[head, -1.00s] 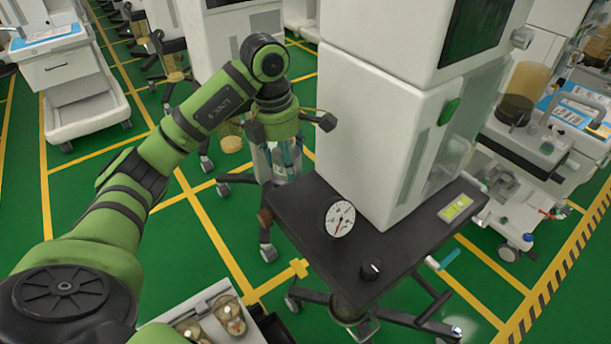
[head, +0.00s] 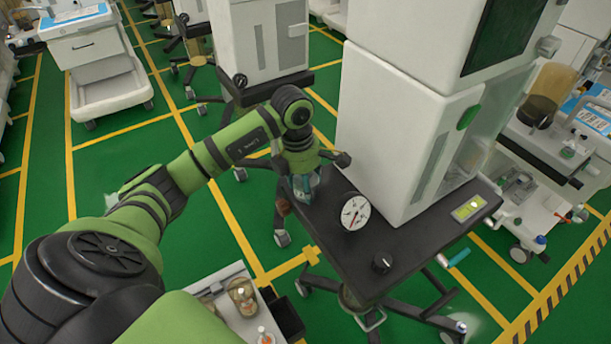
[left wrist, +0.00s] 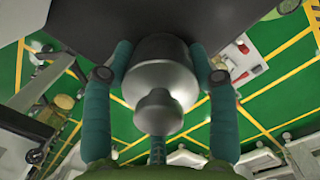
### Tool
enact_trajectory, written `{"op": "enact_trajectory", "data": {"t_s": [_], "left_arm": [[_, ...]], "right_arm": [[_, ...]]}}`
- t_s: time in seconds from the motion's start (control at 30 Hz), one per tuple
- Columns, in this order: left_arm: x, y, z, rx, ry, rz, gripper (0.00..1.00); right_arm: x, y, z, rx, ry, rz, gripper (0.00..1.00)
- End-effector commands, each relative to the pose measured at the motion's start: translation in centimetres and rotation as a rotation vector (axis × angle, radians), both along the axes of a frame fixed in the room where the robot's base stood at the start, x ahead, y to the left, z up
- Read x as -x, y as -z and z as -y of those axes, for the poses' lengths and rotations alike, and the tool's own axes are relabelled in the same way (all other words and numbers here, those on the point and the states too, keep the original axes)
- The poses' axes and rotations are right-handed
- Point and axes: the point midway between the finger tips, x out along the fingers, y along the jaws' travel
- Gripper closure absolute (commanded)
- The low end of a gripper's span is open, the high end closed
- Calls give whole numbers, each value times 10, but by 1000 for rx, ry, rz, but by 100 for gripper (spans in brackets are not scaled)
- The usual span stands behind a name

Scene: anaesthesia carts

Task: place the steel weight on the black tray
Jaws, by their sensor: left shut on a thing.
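In the head view my left gripper (head: 303,187) points down at the left back edge of the black tray (head: 420,248), the dark flat top of the cart. The weight is hard to make out there. The tray's dark surface also shows in the left wrist view (left wrist: 90,22), close beyond the weight. I cannot tell whether they touch. My right gripper is not in view.
A white cabinet (head: 395,140) stands on the back of the tray. Another white cart (head: 265,40) stands behind.

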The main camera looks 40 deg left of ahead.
Motion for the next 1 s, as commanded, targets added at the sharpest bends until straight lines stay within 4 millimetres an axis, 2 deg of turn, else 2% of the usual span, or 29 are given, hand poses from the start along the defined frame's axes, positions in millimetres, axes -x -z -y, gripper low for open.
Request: {"op": "enact_trajectory", "data": {"t_s": [0.23, 0.27, 0.3, 0.7, 0.77, 0.87, 1.0], "left_arm": [[-2, 0, 0, 1, 0, 7, 100], [0, 2, 0, 0, 0, 0, 30], [0, 2, 0, 0, 0, 0, 17], [0, -2, 0, 1, 0, -1, 17], [0, -5, -1, 0, 0, 3, 17], [0, -18, -2, -2, 1, 6, 17], [2, -48, -5, -2, 1, 8, 17]], "right_arm": [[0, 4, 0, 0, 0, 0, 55], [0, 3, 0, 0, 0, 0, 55], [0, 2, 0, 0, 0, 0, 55], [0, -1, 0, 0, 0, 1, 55], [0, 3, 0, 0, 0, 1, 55], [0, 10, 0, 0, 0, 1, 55], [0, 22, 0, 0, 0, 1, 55]]}}
